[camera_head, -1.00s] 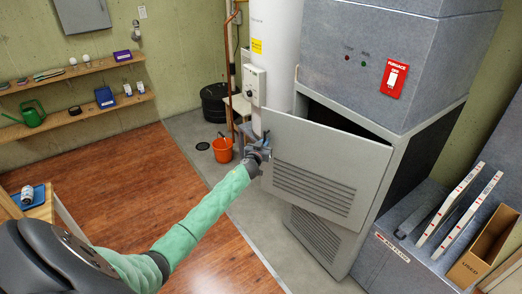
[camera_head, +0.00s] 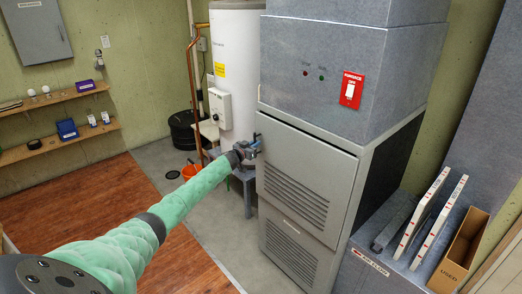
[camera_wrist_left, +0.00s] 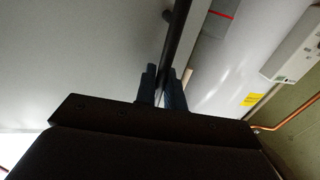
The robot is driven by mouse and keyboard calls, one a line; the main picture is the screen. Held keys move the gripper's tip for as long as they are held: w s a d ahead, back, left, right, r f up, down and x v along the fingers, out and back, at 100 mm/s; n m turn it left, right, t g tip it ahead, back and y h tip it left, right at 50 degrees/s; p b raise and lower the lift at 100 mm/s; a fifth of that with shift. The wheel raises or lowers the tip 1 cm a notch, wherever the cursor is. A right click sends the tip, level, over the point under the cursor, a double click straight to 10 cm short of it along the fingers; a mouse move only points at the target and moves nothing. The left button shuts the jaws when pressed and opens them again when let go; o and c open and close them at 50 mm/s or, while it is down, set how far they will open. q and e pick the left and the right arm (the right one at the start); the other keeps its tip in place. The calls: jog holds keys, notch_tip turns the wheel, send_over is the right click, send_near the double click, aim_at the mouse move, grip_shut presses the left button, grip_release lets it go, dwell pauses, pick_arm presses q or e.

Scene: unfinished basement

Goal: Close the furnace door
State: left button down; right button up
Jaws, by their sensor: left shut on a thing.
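The furnace door (camera_head: 304,175) is a grey panel with louvred slots on the front of the grey furnace (camera_head: 335,82). It now sits nearly flush with the cabinet front. I cannot tell whether a thin gap is left along its edge. My left gripper (camera_head: 256,146) is at the door's left edge, near the upper part. In the left wrist view its two dark fingers (camera_wrist_left: 165,88) are shut on a dark bar-shaped handle (camera_wrist_left: 178,40) beside the pale door panel (camera_wrist_left: 80,50). My right gripper is not in view.
The wooden floor at left is clear.

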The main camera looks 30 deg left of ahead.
pick_arm(q)
jog(key=shift+w+a, duration=0.1)
jog(key=shift+w, duration=0.15)
jog(key=shift+r, duration=0.25)
jog(key=shift+w, duration=0.15)
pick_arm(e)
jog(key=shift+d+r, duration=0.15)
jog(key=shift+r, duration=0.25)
pick_arm(q)
jog(key=shift+w, duration=0.1)
jog(key=c, duration=1.7)
grip_release()
jog(key=shift+f, duration=0.1)
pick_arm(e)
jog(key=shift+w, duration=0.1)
pick_arm(q)
jog(key=shift+d, duration=0.25)
jog(key=shift+f, duration=0.1)
